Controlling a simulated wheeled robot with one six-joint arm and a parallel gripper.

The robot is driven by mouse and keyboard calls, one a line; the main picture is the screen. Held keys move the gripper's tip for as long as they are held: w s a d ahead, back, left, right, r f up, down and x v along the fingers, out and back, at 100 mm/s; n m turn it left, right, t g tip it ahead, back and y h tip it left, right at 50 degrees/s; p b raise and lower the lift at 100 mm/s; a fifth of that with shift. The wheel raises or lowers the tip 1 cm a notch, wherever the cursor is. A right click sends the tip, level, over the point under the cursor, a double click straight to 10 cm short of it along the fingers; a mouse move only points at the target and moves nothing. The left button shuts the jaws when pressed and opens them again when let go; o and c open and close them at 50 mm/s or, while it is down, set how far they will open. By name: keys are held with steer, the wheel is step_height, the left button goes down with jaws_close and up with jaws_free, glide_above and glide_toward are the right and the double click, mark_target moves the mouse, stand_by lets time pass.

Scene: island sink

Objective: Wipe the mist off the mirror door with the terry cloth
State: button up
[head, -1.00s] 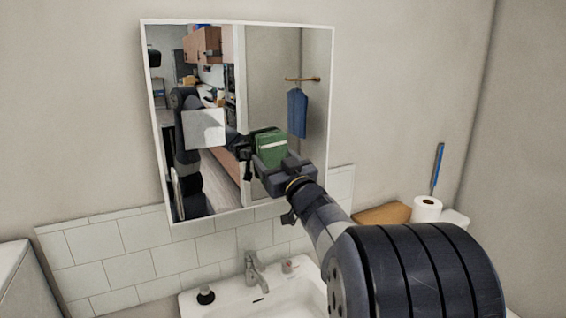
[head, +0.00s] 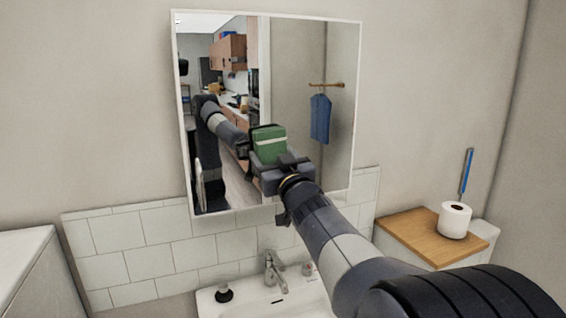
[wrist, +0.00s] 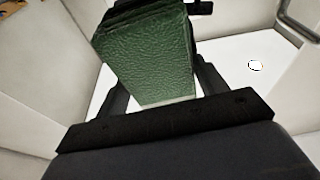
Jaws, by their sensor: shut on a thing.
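The mirror door (head: 340,130) hangs on the wall above the sink, white-framed and shut as far as I can see. Its visible glass reflects the room clearly, with no pale mist patch showing. My gripper (head: 272,172) is shut on a folded green terry cloth (head: 268,146) in front of the lower middle of the glass. I cannot tell whether the cloth touches the mirror. In the wrist view the textured green cloth (wrist: 150,58) sticks out between the fingers of my gripper (wrist: 163,88). My gripper and the cloth hide part of the glass.
The sink (head: 270,299) with a tap (head: 273,270) and a dark stopper-like item (head: 223,292) lies below. White tiles (head: 165,235) line the wall. A toilet roll (head: 454,219) stands on a wooden board (head: 405,232) at the right. A blue-handled item (head: 466,170) stands behind it.

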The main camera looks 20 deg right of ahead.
mark_target(251, 185)
steer(key=shift+a+f+b, duration=0.2)
steer(key=shift+a+b, duration=1.05)
steer(key=shift+a, duration=0.35)
steer(key=a+b, duration=0.3)
steer(key=b, duration=0.1)
steer(key=shift+a, duration=0.2)
steer(key=a+b, duration=0.1)
steer(key=b, duration=0.2)
steer(key=shift+a+r+b, duration=0.15)
steer(key=shift+a+b, duration=0.15)
steer(key=shift+a, duration=0.1)
step_height(251, 185, down, 8)
steer(key=b, duration=0.8)
steer(key=shift+f, duration=0.25)
steer(key=shift+d+r+p, duration=0.25)
steer(key=shift+d+p, duration=0.05)
steer(key=shift+p, duration=0.45)
steer(key=shift+d+p, duration=0.55)
steer(key=shift+p, duration=0.65)
steer(key=shift+d+p, duration=0.75)
steer(key=shift+p, duration=0.35)
steer(key=shift+d+f+p, duration=0.15)
steer(key=shift+d+p, duration=0.2)
